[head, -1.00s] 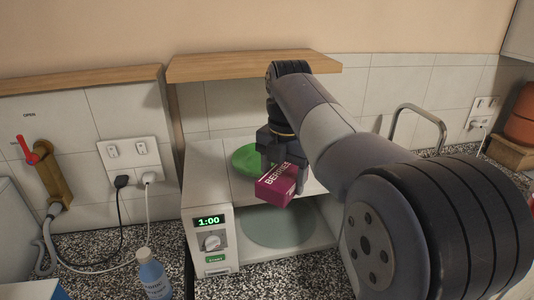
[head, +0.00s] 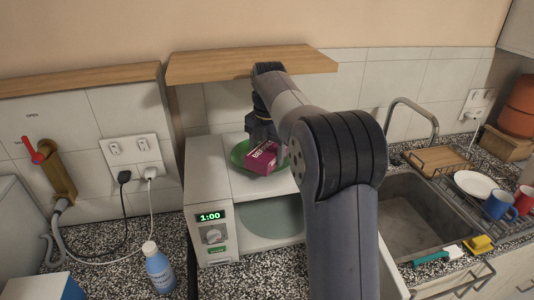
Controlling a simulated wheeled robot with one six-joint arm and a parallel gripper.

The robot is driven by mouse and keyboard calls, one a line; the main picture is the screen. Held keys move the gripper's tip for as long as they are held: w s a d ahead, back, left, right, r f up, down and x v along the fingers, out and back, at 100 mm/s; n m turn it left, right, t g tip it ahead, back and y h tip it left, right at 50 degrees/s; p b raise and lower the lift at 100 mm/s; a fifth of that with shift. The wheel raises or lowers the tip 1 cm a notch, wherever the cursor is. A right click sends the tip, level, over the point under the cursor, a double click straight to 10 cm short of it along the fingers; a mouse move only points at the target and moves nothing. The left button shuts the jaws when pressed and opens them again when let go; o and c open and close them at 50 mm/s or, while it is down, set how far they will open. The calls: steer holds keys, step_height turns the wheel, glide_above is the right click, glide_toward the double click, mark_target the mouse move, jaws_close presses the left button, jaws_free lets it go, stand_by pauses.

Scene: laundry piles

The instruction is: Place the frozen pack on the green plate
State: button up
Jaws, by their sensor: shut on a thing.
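The frozen pack (head: 262,158) is a small magenta box with white lettering, "BERRIES" in the earlier view. My gripper (head: 262,143) is shut on it, with the fingers pointing down. The green plate (head: 239,157) lies on top of the white microwave (head: 205,170). The pack is over the plate and covers part of it. I cannot tell whether the pack touches the plate. My arm hides the right part of the microwave.
A wooden shelf (head: 225,65) hangs above the microwave, close to my arm. A blue bottle (head: 159,271) stands in front left. A sink (head: 408,220) and a dish rack with a white plate (head: 476,184) and mugs are at right.

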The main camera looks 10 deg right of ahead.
mark_target(268, 151)
steer(key=shift+f, duration=0.65)
steer(key=shift+f, duration=0.15)
steer(key=o, duration=1.3)
step_height(268, 151, up, 12)
steer(key=shift+s+d+r, duration=0.1)
steer(key=shift+s+r, duration=0.05)
